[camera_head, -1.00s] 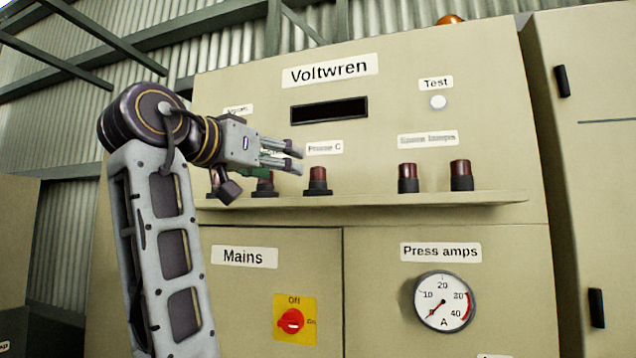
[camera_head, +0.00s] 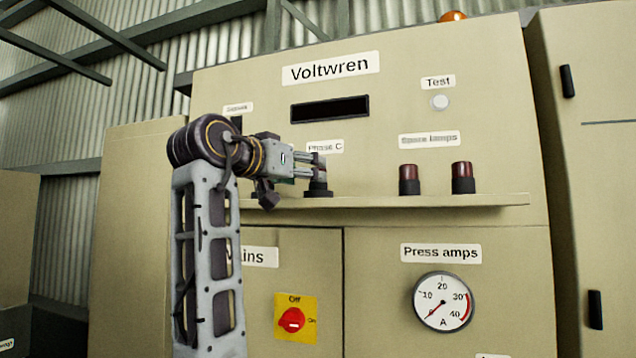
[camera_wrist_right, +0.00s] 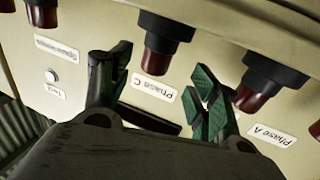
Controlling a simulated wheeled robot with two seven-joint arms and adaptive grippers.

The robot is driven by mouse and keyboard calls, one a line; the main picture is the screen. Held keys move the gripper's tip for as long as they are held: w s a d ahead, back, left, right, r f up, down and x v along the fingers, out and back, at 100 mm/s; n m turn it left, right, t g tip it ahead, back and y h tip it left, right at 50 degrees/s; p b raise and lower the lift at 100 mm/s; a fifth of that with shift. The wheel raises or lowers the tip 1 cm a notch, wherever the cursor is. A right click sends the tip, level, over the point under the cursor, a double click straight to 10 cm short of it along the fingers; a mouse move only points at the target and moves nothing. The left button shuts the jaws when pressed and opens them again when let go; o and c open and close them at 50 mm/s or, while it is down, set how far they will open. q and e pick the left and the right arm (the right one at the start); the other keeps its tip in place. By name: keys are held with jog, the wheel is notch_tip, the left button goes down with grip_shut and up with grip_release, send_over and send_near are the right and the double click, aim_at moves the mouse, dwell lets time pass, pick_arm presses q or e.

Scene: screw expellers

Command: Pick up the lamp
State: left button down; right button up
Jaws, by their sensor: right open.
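The Phase C lamp (camera_head: 319,187), dark red on a black base, stands on the cabinet's ledge. My right gripper (camera_head: 311,167) reaches it from the left in the head view and partly covers it. The right wrist view is upside down. There the lamp's red cap (camera_wrist_right: 158,65) shows between the two open fingers (camera_wrist_right: 162,68), with a gap on both sides. I cannot tell whether the fingers have reached its depth. Two spare lamps (camera_head: 409,180) (camera_head: 462,178) stand further right on the ledge. My left gripper is not in view.
The ledge (camera_head: 400,208) runs under the lamps. Another lamp (camera_wrist_right: 258,95) near the Phase A label stands close to the right-hand finger in the wrist view. Below the ledge are a red mains switch (camera_head: 291,320) and a gauge (camera_head: 443,301). The ledge between Phase C and the spare lamps is clear.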

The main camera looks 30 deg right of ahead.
jog(key=shift+d, duration=0.15)
jog(key=shift+p+x, duration=0.9)
jog(key=shift+x, duration=0.85)
jog(key=shift+w+d+f, duration=0.15)
jog(key=shift+d+f, duration=0.1)
jog(key=shift+d, duration=0.55)
jog(key=c, duration=1.1)
jog(key=shift+r, duration=0.1)
jog(key=shift+c, duration=0.2)
